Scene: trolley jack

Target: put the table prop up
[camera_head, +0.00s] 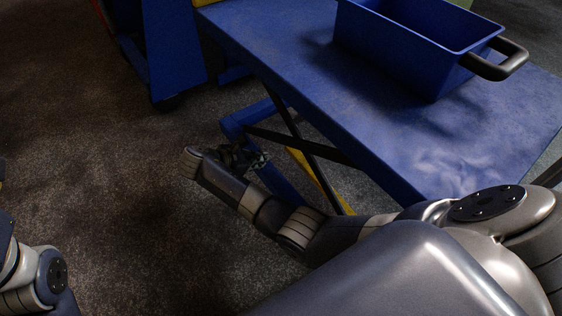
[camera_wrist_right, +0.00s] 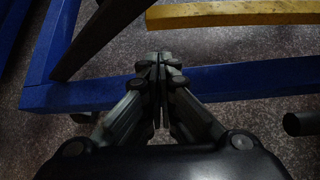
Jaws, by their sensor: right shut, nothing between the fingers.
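The lift table has a blue top (camera_head: 290,60) on dark crossed legs (camera_head: 308,148) above a blue base frame (camera_head: 232,127). A yellow bar (camera_head: 318,178), which may be the prop, slants low under the top; part of it is hidden. It crosses the upper right of the right wrist view (camera_wrist_right: 240,14). My right gripper (camera_head: 258,160) is low beside the table's near side. In the wrist view its fingers (camera_wrist_right: 158,60) are together and empty, over the blue frame bar (camera_wrist_right: 250,78) and short of the yellow bar. I cannot tell whether it touches the frame.
A blue bin (camera_head: 400,50) with a grey handle (camera_head: 500,62) stands on the top. A blue cart-like object (camera_head: 175,50) stands at the upper left. Grey carpet (camera_head: 110,160) left of the table is clear. My left arm shows at the lower left, without its fingers.

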